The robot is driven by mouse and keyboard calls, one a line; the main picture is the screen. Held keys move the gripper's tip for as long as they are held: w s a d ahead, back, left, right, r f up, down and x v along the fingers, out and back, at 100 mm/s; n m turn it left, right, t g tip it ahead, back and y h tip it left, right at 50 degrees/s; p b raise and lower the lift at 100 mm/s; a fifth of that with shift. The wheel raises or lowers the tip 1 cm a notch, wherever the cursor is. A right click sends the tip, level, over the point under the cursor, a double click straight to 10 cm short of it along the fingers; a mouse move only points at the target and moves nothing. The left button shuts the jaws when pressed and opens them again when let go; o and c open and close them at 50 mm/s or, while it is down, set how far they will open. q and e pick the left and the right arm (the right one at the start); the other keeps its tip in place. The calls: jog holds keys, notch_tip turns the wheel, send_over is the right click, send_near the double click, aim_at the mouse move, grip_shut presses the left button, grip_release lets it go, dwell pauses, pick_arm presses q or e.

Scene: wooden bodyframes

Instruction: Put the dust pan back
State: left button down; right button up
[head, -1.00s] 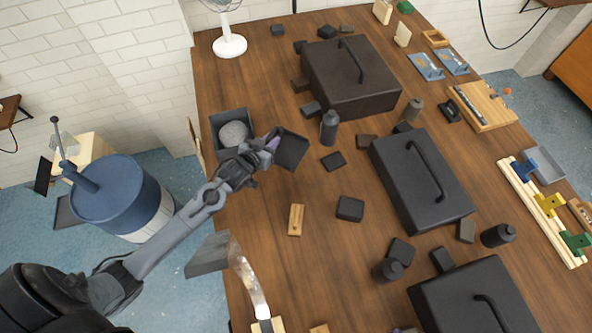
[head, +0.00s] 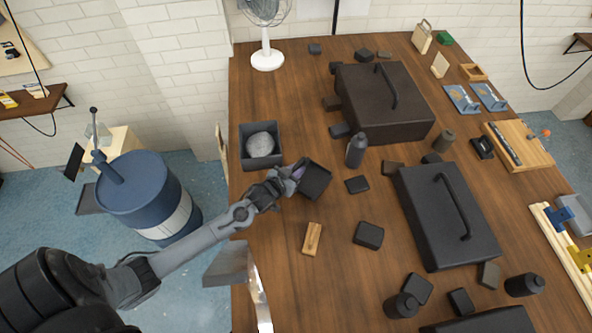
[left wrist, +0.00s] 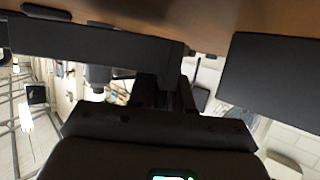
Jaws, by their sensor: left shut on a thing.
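A small dark dust pan (head: 315,180) is at the end of my left arm in the head view, over the left part of the wooden table. My left gripper (head: 291,180) is shut on its near left side. The pan looks slightly tilted; whether it touches the table is unclear. In the left wrist view, dark surfaces fill much of the picture close to the gripper, and I cannot tell which of them is the pan. My right gripper is not in view.
An open dark box (head: 247,159) holding a grey round thing stands just behind the pan. A dark bottle (head: 356,150) and a small black block (head: 357,184) are to its right. Large black cases (head: 440,215) fill the table's middle. A blue drum (head: 140,195) stands left of the table.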

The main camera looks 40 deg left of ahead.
pick_arm(q)
jog(key=shift+f, duration=0.45)
jog(key=shift+f, duration=0.1)
jog(key=c, duration=1.1)
grip_release()
jog(key=shift+o, duration=0.2)
jog(key=shift+r, duration=0.4)
jog(key=shift+s+r, duration=0.15)
jog(key=shift+r, duration=0.15)
jog(key=v, duration=1.1)
jog(key=shift+s, duration=0.3)
